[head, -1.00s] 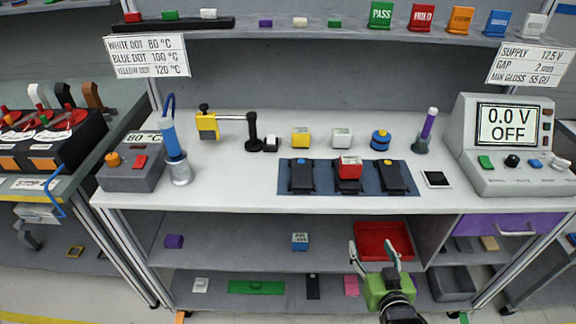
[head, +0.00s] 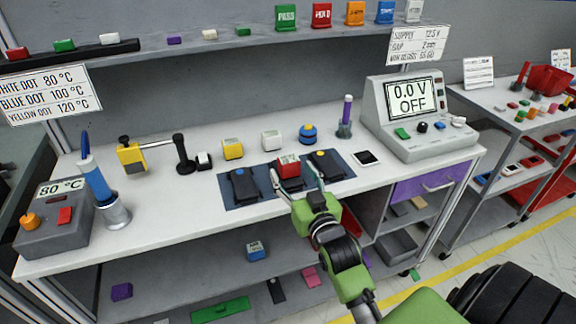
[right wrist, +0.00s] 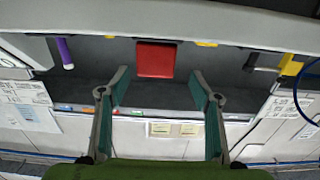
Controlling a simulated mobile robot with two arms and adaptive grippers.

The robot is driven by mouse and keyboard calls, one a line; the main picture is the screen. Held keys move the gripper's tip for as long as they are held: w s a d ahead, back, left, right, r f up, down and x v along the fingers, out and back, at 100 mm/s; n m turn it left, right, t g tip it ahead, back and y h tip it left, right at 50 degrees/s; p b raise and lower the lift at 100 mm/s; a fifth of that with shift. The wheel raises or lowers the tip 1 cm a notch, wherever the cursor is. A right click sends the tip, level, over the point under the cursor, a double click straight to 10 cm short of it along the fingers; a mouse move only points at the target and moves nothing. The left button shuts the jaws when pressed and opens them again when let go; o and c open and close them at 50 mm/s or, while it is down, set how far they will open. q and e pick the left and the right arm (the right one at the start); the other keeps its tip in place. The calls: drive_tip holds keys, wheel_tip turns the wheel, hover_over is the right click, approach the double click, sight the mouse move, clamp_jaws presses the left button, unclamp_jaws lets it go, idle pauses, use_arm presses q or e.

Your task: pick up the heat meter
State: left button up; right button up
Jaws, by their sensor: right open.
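A small red-topped block (head: 289,162) stands on the middle dark pad on the bench and is the thing my right gripper faces. No readable label shows which thing is the heat meter; I take it to be this block. My right gripper (head: 297,186) is open and empty, with its fingers pointing at the block from the front. In the right wrist view the red block (right wrist: 156,59) appears ahead of and between the open fingers (right wrist: 161,88), apart from them. My left gripper is not in view.
Dark pads, one with a blue dot (head: 244,185) and one with a yellow dot (head: 325,165), flank the block. Behind stand a yellow block (head: 232,149), a white block (head: 271,139) and a blue round item (head: 308,134). The power supply (head: 415,117) stands right.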

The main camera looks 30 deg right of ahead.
sight(292, 167)
drive_tip(key=shift+d+p+x, duration=0.15)
drive_tip(key=shift+p+x, duration=0.1)
drive_tip(key=shift+x, duration=1.15)
drive_tip(key=shift+d+p+x, duration=0.1)
drive_tip(key=shift+p+x, duration=0.15)
drive_tip(key=shift+x, duration=1.1)
drive_tip(key=shift+s, duration=0.1)
drive_tip(key=c, duration=1.3)
